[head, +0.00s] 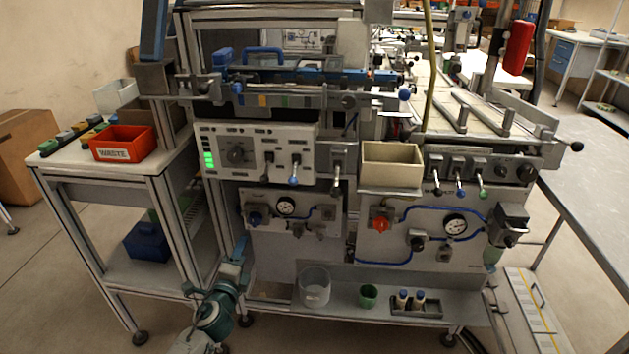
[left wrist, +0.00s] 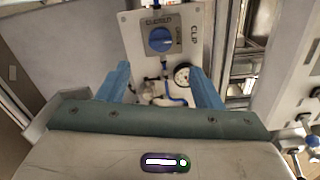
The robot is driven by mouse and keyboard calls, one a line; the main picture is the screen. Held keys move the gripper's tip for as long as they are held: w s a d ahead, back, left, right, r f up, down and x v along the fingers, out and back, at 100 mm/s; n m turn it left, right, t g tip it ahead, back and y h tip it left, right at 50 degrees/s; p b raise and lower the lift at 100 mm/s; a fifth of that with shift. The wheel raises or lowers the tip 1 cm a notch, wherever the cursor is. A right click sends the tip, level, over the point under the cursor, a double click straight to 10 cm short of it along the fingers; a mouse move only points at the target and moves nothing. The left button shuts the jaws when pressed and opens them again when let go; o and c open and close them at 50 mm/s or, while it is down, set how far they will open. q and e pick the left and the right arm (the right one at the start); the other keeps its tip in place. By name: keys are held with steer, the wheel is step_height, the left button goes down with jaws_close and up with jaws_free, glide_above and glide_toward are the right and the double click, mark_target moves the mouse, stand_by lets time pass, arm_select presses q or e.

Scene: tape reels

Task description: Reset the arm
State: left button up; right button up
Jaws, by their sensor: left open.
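My left gripper (head: 214,266) is low in the head view, in front of the left part of the machine. Its two blue fingers are spread apart, and nothing shows between them. In the left wrist view my left gripper (left wrist: 158,70) is open too, with a grey panel carrying a blue knob (left wrist: 160,40) and a small round gauge beyond the fingers. I cannot tell a contact with the panel. My right gripper is in neither view.
The machine's control panel (head: 220,135) and gauge panels stand in front. A red WASTE bin (head: 122,144) sits on the side table at left. A beige bin (head: 391,165) is on the machine. A lower shelf (head: 345,298) holds cups and small bottles.

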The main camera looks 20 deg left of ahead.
arm_select(q)
steer(key=s+f+n+g+p, duration=0.45)
steer(key=s+f, duration=0.25)
steer(key=f, duration=0.6)
steer(key=s+f+n+g+p, duration=0.4)
steer(key=s+f, duration=0.4)
steer(key=f, duration=0.5)
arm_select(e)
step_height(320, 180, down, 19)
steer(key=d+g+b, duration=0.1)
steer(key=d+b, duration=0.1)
arm_select(q)
steer(key=s+d+f+n+g+h+p, duration=0.1)
steer(key=s+d+f+n+g, duration=0.1)
steer(key=s, duration=0.7)
steer(key=s+d+f+n+g+h+p, duration=0.1)
steer(key=s+d+f+n+g+p, duration=0.1)
steer(key=s+f, duration=0.5)
steer(key=s+d+f+n+g+h+p, duration=0.1)
steer(key=s+d+f+n, duration=0.4)
steer(key=s, duration=0.6)
steer(key=shift+s+g+h+p, duration=0.25)
steer(key=shift+g+p, duration=0.45)
steer(key=shift+g, duration=0.55)
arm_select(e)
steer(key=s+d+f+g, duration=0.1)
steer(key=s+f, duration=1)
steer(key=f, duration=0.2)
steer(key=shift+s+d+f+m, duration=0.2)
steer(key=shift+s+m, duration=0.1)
